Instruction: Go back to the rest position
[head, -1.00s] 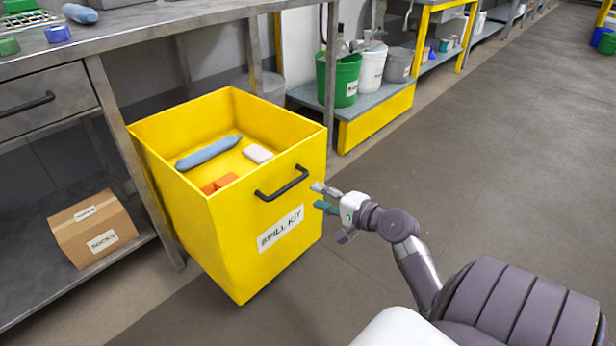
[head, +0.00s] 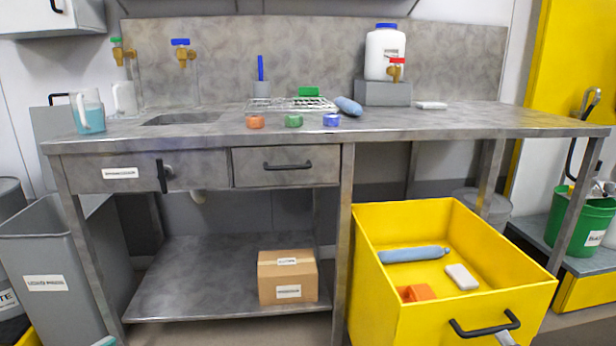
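Only a small grey and teal tip of my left gripper (head: 105,341) shows at the bottom edge of the head view, in front of the grey bin. A pale tip that looks like my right gripper (head: 505,339) shows at the bottom edge, just below the black handle (head: 485,325) of the yellow spill-kit drawer (head: 440,322). Whether it touches the drawer cannot be told. Both arms and most of both grippers are out of the frame, so whether they are open or shut does not show.
The yellow drawer stands pulled out from under the steel bench (head: 430,128), holding a blue sock (head: 414,254), a white pad (head: 462,277) and an orange item (head: 416,293). A cardboard box (head: 288,278) sits on the lower shelf. A grey bin (head: 60,265) stands left.

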